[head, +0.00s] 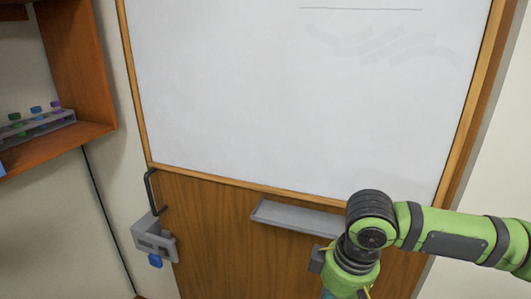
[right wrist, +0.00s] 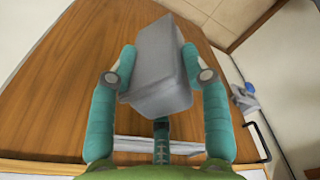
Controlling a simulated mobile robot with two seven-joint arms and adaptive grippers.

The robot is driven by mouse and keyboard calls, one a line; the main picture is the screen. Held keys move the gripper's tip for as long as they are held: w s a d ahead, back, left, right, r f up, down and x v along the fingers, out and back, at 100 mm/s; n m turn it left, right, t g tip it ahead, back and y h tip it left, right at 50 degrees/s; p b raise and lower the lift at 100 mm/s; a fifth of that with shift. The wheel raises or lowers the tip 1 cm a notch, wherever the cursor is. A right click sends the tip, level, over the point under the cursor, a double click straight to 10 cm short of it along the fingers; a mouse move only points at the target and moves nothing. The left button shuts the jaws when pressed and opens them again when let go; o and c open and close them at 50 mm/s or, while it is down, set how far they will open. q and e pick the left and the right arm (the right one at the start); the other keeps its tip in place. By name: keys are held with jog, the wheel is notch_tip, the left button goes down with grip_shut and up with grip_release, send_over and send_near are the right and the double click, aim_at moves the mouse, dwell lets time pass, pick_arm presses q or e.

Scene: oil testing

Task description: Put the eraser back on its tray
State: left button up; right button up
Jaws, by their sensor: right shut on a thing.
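The eraser, a grey block (right wrist: 160,90), is held between the teal fingers of my right gripper (right wrist: 158,66) in the right wrist view. The fingers are shut on its two sides, and it looks tilted. The tray is a long grey ledge (head: 292,216) on the wooden panel just under the whiteboard in the head view. My right wrist covers the tray's right end there. A pale strip that looks like the tray (right wrist: 135,144) shows behind my gripper in the right wrist view, apart from the eraser. My left gripper is not in view.
The whiteboard (head: 300,95) with faint smudges fills the upper middle. A black handle (head: 152,192) and a grey wall bracket with a blue item (head: 153,238) are left of the tray. A wooden shelf (head: 75,133) holds a rack of coloured tubes (head: 38,123).

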jog(key=s+d+f+m, duration=0.2)
jog(key=d+m, duration=0.3)
jog(key=m, duration=0.3)
jog(key=shift+s+d+f+h, duration=0.3)
jog(key=shift+s+h, duration=0.1)
jog(key=shift+s, duration=0.05)
